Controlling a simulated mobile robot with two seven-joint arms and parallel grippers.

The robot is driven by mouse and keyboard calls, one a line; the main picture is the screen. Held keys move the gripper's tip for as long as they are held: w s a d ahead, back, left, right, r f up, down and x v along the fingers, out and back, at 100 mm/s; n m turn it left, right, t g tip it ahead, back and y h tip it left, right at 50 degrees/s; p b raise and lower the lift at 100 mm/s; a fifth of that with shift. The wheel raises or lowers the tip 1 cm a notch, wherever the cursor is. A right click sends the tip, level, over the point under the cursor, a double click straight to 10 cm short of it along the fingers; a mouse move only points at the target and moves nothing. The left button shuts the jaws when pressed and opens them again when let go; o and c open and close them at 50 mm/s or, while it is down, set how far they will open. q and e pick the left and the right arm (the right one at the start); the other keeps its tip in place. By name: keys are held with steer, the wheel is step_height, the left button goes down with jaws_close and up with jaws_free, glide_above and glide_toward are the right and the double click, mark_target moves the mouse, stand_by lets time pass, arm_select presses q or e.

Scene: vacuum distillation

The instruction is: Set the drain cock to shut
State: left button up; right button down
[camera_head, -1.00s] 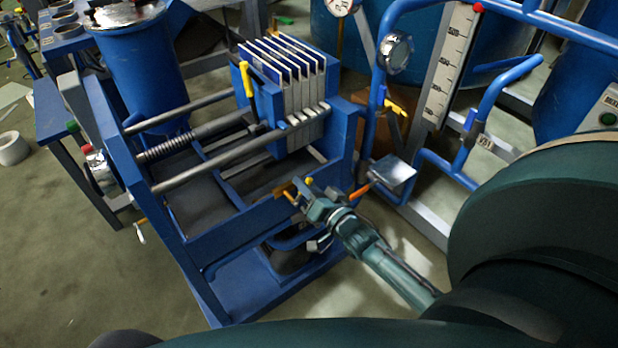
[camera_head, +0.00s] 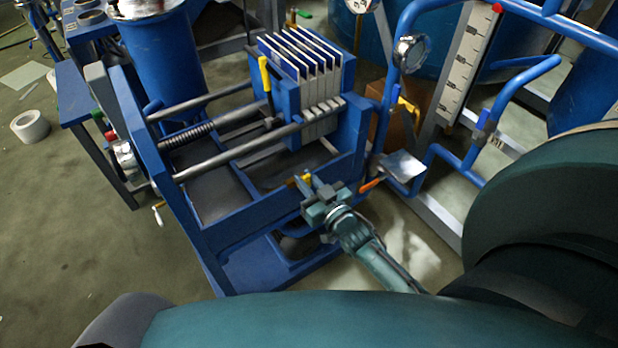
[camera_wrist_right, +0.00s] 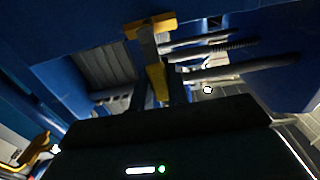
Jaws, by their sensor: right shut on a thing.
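The drain cock's yellow handle (camera_head: 304,179) is at the front rail of the blue press frame, low on its right side. My right gripper (camera_head: 311,188) is at the handle and shut on it. In the right wrist view the yellow handle (camera_wrist_right: 156,80) lies between the dark fingers of my right gripper (camera_wrist_right: 160,92), with a yellow cross-piece (camera_wrist_right: 150,25) above. My fingers hide part of the handle and most of the cock's body in the head view. I cannot tell its exact setting. My left gripper is not in view.
The blue frame holds a stack of pale plates (camera_head: 310,85) and a yellow lever (camera_head: 264,74). An orange handle (camera_head: 371,184) sits just right of my right gripper. Blue pipes (camera_head: 430,150) and a gauge (camera_head: 411,53) stand at the right.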

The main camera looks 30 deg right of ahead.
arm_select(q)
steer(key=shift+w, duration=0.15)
arm_select(e)
steer(key=c, duration=1.8)
jaws_free()
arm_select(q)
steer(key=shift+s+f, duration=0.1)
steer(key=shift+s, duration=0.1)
arm_select(e)
steer(key=o, duration=0.4)
steer(key=shift+o, duration=0.2)
arm_select(q)
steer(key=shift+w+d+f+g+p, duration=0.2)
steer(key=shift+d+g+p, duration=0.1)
steer(key=shift+p, duration=0.3)
arm_select(e)
steer(key=s, duration=1.3)
steer(key=shift+d, duration=0.45)
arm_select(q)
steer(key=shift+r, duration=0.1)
